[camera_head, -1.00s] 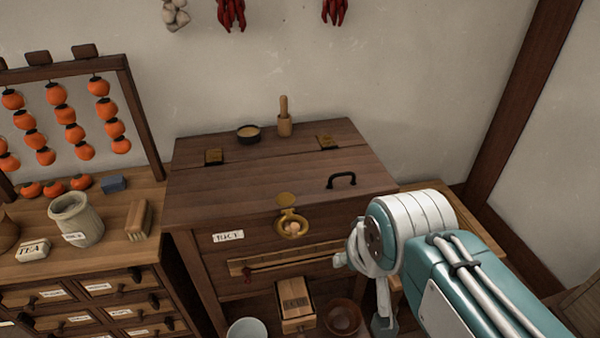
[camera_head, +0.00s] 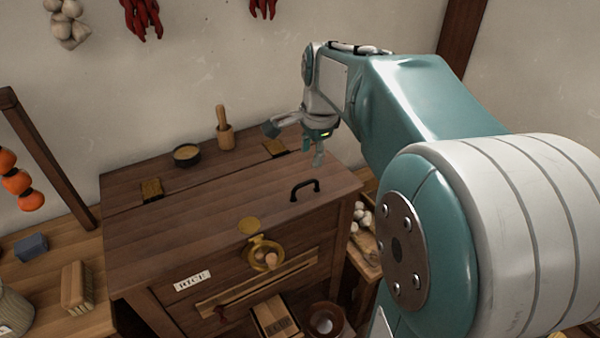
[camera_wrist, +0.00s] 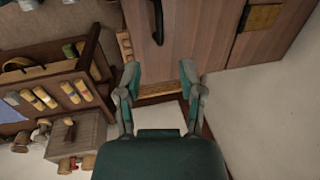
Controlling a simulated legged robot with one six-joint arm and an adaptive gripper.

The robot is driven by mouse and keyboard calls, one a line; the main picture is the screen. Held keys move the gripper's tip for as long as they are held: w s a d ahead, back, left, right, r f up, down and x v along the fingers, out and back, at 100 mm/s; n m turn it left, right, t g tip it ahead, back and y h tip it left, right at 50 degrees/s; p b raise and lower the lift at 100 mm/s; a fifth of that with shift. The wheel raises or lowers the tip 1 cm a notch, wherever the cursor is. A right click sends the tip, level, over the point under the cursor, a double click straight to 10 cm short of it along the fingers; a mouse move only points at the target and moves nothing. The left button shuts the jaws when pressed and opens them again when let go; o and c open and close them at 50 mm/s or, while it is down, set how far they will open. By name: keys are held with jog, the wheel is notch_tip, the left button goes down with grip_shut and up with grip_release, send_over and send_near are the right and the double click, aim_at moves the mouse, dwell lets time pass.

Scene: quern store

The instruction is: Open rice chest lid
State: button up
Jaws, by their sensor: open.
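The rice chest (camera_head: 150,285) is a dark wooden box with a white RICE label. Its lid (camera_head: 200,213) lies flat and shut, with a black bar handle (camera_head: 305,190) near its front right. A brass hasp with a round ring (camera_head: 265,254) and a peg sits on the front below the lid edge. My gripper (camera_head: 294,145) is open and empty, above the lid's back right, behind and above the handle. In the wrist view the open fingers (camera_wrist: 160,90) point toward the chest's edge, with the black handle (camera_wrist: 158,22) beyond them at the top.
A counter with a brush (camera_head: 76,287) and a blue block (camera_head: 31,248) is at left. A garlic tray (camera_head: 362,240) is at right.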

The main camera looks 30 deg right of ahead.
aim_at(305, 182)
jog(key=f, duration=0.3)
jog(key=w+f, duration=0.1)
jog(key=f, duration=0.4)
jog(key=shift+w+a+f, duration=0.15)
jog(key=shift+w+f, duration=0.2)
grip_shut()
